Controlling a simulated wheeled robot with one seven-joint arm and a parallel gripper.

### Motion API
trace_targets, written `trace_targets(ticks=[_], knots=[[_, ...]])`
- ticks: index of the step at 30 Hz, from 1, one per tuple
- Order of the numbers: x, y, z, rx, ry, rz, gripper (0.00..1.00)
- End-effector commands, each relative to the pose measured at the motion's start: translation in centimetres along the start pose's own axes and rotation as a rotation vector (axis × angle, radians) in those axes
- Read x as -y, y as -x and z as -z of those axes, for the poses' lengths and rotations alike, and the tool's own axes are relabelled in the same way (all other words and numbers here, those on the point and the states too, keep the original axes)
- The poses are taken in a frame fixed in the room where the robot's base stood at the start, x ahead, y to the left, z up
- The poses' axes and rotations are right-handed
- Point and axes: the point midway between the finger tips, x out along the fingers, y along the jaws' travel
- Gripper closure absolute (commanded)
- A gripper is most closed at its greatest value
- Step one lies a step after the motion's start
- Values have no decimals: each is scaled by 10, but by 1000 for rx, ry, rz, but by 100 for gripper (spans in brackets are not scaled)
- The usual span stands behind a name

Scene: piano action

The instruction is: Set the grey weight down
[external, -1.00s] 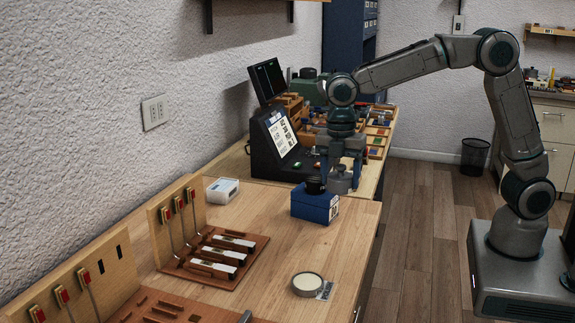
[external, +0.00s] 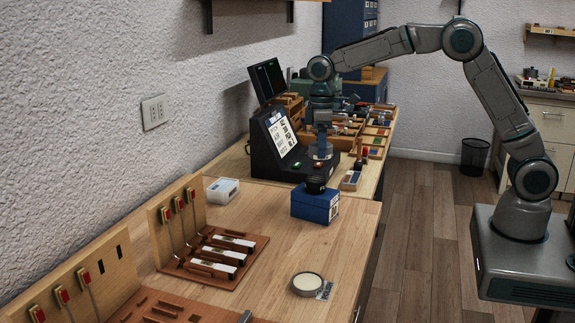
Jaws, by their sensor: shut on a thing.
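My gripper (external: 322,141) points down over the base of the black console (external: 268,158) in the external view. It is shut on the grey weight (external: 320,154), a small pale grey piece at its fingertips. The weight is upright, close over the right part of the console's base, near its green and red lights. I cannot tell whether it touches the surface. The fingers hide part of the weight.
A blue box (external: 315,207) with a black round piece (external: 315,185) on top stands just in front. A white box (external: 222,191), a round pale disc (external: 307,283) and lever boards (external: 217,255) are on the bench. Parts trays lie behind.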

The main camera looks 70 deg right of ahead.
Motion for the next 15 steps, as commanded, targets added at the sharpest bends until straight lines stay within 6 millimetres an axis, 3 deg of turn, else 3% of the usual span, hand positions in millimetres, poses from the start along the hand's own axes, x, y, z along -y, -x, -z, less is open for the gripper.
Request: trace_targets(ticks=[9, 15], knots=[[9, -56, -26, -13, -354, 0, 96], [18, -81, -40, -19, -510, 0, 96]])
